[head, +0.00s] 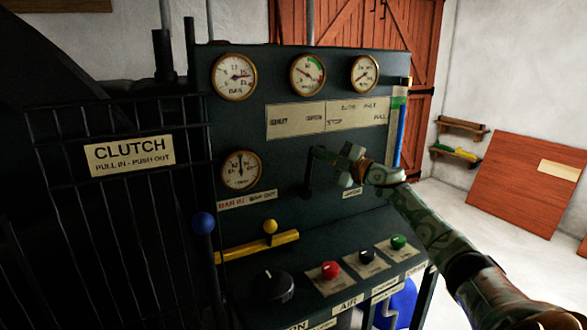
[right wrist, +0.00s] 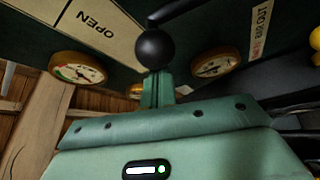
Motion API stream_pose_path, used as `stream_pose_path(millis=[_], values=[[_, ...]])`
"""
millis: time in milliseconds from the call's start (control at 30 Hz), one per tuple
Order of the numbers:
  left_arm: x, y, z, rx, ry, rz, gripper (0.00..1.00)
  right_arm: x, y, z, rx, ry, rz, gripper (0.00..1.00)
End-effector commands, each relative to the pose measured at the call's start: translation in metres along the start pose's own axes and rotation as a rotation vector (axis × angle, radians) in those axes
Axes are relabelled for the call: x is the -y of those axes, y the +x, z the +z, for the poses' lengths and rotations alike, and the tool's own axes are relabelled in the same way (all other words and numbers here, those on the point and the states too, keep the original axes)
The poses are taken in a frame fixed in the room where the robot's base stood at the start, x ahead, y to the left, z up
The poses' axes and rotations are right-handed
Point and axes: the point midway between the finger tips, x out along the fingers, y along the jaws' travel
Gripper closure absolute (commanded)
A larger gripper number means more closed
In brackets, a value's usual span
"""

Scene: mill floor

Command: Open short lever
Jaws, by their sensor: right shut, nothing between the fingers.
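The short lever (head: 308,178) is a dark rod on the front of the dark control panel, below the shut/open label plate. Its upper end is partly hidden by my right gripper in the head view. In the right wrist view its black ball knob (right wrist: 154,48) is just beyond the green fingers. My right gripper (head: 328,157) reaches in from the right, with its fingertips close to the lever's top. The fingers (right wrist: 158,90) are shut with nothing between them; I cannot tell whether they touch the knob. My left gripper is not in view.
Round gauges (head: 234,77) line the panel. A blue-knobbed lever (head: 203,224) and a yellow-knobbed lever (head: 270,227) stand at lower left. Red (head: 330,270) and green (head: 398,242) buttons are on the lower ledge. A clutch sign (head: 128,153) hangs on the bars. Floor is open at right.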

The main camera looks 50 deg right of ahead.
Motion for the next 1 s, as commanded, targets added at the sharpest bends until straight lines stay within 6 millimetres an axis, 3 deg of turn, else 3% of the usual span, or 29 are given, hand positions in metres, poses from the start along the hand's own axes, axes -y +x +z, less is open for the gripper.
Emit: stream_pose_path(millis=[400, 1000], values=[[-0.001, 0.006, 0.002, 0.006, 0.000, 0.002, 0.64, -0.008, -0.019, 0.034, 0.001, 0.222, 0.129, 1.00], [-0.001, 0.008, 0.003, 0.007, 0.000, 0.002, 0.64, -0.010, -0.024, 0.042, 0.004, 0.279, 0.163, 1.00]])
